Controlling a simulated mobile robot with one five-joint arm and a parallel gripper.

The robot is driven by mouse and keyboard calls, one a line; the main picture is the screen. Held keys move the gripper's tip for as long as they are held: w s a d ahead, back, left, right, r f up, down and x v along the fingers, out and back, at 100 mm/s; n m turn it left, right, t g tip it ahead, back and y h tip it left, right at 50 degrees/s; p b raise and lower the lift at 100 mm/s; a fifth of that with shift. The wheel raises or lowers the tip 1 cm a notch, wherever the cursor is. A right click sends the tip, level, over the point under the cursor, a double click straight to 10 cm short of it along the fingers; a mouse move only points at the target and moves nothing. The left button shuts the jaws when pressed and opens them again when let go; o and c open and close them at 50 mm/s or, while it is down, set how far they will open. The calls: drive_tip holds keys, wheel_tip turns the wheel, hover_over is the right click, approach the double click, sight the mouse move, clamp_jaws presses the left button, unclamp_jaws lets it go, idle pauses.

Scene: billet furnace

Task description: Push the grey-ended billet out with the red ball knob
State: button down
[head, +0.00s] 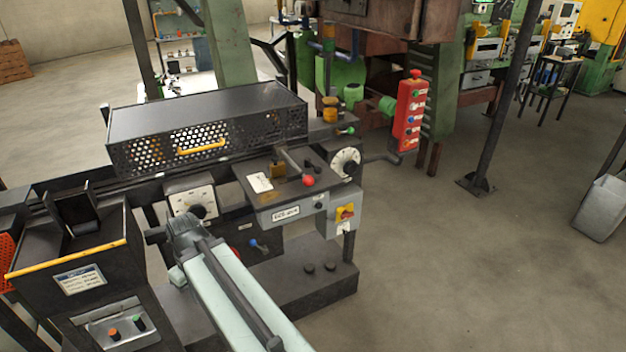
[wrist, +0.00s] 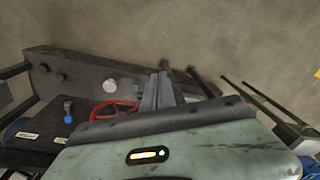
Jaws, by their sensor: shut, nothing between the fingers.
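The red ball knob (head: 309,181) sits at the end of a short grey lever on top of the grey control box, right of the furnace cover. No grey-ended billet can be made out in either view. The dark furnace cover (head: 190,103) with perforated sides and a yellow handle hides its inside. My gripper (wrist: 158,88) shows in the wrist view with its two grey fingers together and nothing between them. It points down toward the machine's base. In the head view my pale arm rises from the bottom middle, and the fingers cannot be made out there. The knob is not in the wrist view.
A red handwheel (wrist: 114,109) and a blue knob (wrist: 68,112) lie close left of my fingers in the wrist view. A dark bin with a yellow edge (head: 72,258) stands at left. A red button box (head: 410,112) hangs at right. Open floor lies to the right.

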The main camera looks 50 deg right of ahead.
drive_tip(key=s+d+r+n+t+y+p, duration=0.1)
drive_tip(key=s+d+r+n+p, duration=0.1)
drive_tip(key=d+r+p, duration=0.45)
drive_tip(key=s+d+r+n+t+p, duration=0.15)
drive_tip(key=d+r, duration=0.25)
drive_tip(key=d, duration=0.6)
drive_tip(key=s+d+r+n+t+y+p, duration=0.1)
drive_tip(key=s+d+r+n+t+p, duration=0.15)
drive_tip(key=d+r, duration=0.45)
drive_tip(key=s+d+r+n+t+h+p, duration=0.1)
drive_tip(key=s+d+r+p, duration=0.2)
drive_tip(key=s+d, duration=0.2)
drive_tip(key=s+d+r+n+t+h+p, duration=0.1)
drive_tip(key=s+d+r+p, duration=0.2)
drive_tip(key=d, duration=0.9)
drive_tip(key=s+r, duration=0.1)
drive_tip(key=s, duration=0.2)
drive_tip(key=shift+n+t, duration=0.3)
drive_tip(key=shift+w, duration=0.1)
drive_tip(key=w+d+f+b, duration=0.1)
drive_tip(key=w+f+b, duration=0.5)
drive_tip(key=w, duration=0.3)
drive_tip(key=shift+w+d+f+b, duration=0.2)
drive_tip(key=shift+w+f+b, duration=0.1)
drive_tip(key=shift+f+b, duration=0.1)
